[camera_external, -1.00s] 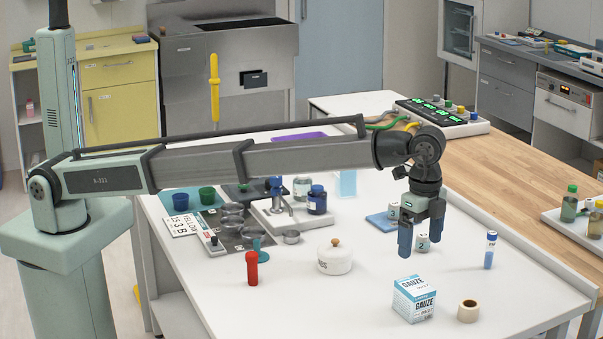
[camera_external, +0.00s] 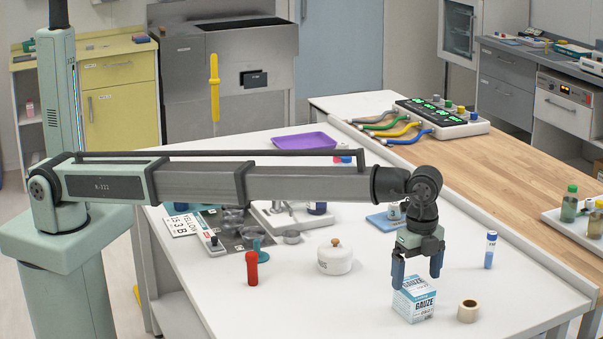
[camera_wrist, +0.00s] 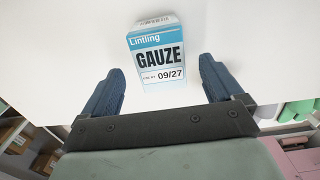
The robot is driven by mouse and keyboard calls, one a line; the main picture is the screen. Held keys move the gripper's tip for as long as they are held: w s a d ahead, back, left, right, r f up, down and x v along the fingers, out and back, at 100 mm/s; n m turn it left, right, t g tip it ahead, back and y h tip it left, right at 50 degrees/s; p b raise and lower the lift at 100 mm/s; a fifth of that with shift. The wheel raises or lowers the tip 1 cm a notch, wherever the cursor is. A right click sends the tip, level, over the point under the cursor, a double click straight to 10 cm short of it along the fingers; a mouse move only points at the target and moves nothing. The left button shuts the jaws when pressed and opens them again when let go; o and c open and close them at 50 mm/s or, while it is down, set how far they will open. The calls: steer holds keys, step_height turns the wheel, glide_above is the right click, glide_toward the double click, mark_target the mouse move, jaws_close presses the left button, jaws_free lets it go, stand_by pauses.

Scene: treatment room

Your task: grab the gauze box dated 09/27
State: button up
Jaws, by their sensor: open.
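The gauze box (camera_external: 414,304) is a small white and blue carton standing on the white table near its front. In the wrist view the gauze box (camera_wrist: 158,58) reads "Lintling GAUZE" with the date 09/27. My gripper (camera_external: 417,284) is open, its two blue fingers pointing down just above and behind the box in the outside view. In the wrist view my gripper (camera_wrist: 160,85) has empty jaws, and the box lies ahead, between the lines of the fingers. I cannot tell whether any finger touches the box.
A tape roll (camera_external: 468,311) lies right of the box. A blue-capped tube (camera_external: 490,250) stands behind it. A white lidded jar (camera_external: 335,258) and a red cylinder (camera_external: 252,269) stand to the left. The table between jar and box is clear.

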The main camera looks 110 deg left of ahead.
mark_target(416, 285)
steer(key=shift+f, duration=2.8)
steer(key=shift+c, duration=0.2)
steer(key=c, duration=1)
